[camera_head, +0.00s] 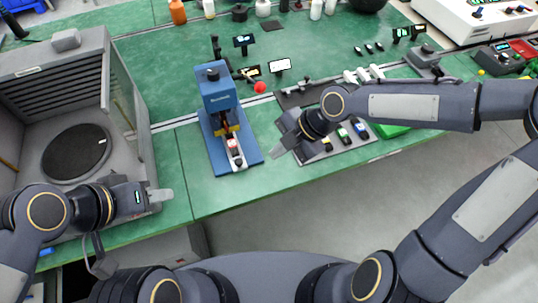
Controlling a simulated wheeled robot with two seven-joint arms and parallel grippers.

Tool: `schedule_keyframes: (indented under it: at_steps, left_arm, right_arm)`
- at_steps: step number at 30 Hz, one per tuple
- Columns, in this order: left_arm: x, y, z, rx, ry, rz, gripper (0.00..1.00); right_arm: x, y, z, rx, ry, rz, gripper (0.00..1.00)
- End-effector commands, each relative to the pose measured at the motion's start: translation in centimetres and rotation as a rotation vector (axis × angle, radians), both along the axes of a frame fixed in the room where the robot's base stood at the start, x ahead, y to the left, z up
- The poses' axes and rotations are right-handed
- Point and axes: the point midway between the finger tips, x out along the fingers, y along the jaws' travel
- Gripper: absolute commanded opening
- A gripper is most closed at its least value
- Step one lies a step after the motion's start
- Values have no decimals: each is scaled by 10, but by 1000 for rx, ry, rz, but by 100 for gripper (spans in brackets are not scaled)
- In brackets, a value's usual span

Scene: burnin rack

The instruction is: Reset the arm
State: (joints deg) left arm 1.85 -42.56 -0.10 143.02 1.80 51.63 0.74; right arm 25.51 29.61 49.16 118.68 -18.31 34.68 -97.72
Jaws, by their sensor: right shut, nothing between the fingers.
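My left gripper (160,197) is at the lower left, over the front edge of the green bench (185,205) and in front of the grey open-fronted cabinet (110,95). Its fingers point right and I see nothing held. The gap between them is not clear. My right gripper (281,149) reaches in from the right. It is shut and empty, with its tips pointing left, between the blue press (216,92) and a grey tray (308,178) with small devices. My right wrist hides part of that tray.
The blue press stands on the bench with a small device on its base. A dark round plate (75,152) lies inside the cabinet. Bottles (178,12) and small display stands (279,65) are at the back. A white machine (480,20) is at the upper right. Bare floor (290,220) lies in front.

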Motion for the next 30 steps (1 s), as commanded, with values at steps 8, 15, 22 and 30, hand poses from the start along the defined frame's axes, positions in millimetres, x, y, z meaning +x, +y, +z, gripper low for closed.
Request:
schedule_keyframes:
  at_steps: [8,15,22,30]
  left_arm:
    - [0,0,1,0,0,0,36]
    - [0,0,1,0,1,0,36]
    - [0,0,1,0,0,0,36]
    - [0,0,1,0,0,0,36]
  right_arm:
    - [-1,-5,8,1,1,0,0]
    - [-6,-18,9,-49,37,-91,0]
    - [-39,-89,30,-179,212,-705,0]
    - [-103,-154,70,75,462,-1602,0]
